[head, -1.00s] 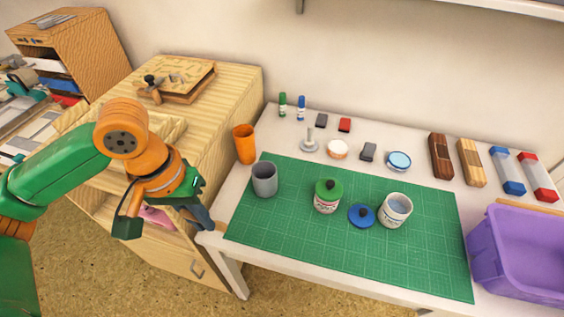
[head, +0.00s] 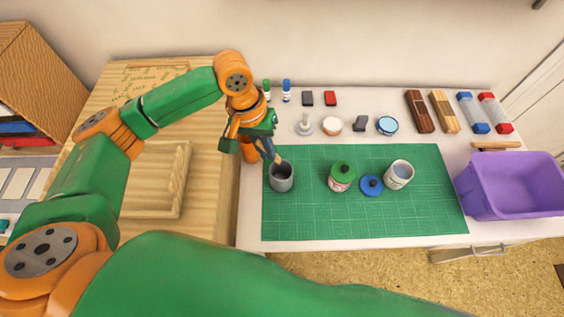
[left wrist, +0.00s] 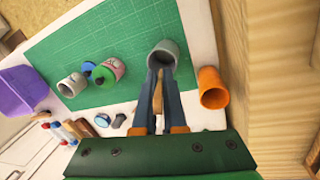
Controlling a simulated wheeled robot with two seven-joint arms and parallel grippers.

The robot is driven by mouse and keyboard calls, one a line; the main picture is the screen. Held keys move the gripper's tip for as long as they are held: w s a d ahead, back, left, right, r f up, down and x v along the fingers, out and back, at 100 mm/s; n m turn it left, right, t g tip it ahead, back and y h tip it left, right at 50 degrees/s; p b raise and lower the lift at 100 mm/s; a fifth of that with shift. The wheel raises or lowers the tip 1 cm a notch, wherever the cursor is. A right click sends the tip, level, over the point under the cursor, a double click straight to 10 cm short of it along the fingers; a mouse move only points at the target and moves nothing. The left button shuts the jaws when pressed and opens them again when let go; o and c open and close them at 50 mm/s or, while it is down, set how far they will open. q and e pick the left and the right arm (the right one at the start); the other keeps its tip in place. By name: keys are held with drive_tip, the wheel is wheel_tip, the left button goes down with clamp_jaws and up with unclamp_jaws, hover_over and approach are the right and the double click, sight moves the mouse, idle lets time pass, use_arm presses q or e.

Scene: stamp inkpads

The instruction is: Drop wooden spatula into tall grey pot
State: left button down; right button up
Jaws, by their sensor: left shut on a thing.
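The tall grey pot (head: 281,180) stands upright on the left edge of the green mat; it also shows in the left wrist view (left wrist: 167,48). My left gripper (head: 271,153) is just above and behind the pot, its blue-grey fingers pointing down toward the mouth. It is shut on the wooden spatula (left wrist: 157,97), a narrow strip of wood between the fingers in the left wrist view. The spatula's lower end is at or over the pot's mouth; I cannot tell how far in it reaches. My right gripper is not in view.
An orange cup (left wrist: 212,90) stands close beside the pot, partly behind my gripper in the head view. On the green mat (head: 350,220) are a green-lidded jar (head: 341,178), a blue lid (head: 371,186) and an open white jar (head: 399,174). A purple bin (head: 510,190) is at right.

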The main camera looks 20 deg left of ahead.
use_arm(q)
wheel_tip(320, 180, down, 4)
drive_tip(key=b, duration=1)
hover_over(272, 170)
drive_tip(key=s+d, duration=0.1)
drive_tip(key=s, duration=0.2)
wheel_tip(272, 170, down, 6)
drive_tip(key=f, duration=0.1)
drive_tip(key=shift+r, duration=0.45)
drive_tip(key=c, duration=0.9)
unclamp_jaws()
drive_tip(key=shift+w, duration=0.1)
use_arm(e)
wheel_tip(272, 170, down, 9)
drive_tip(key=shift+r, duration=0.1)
use_arm(q)
wheel_tip(272, 170, up, 7)
drive_tip(key=a, duration=0.1)
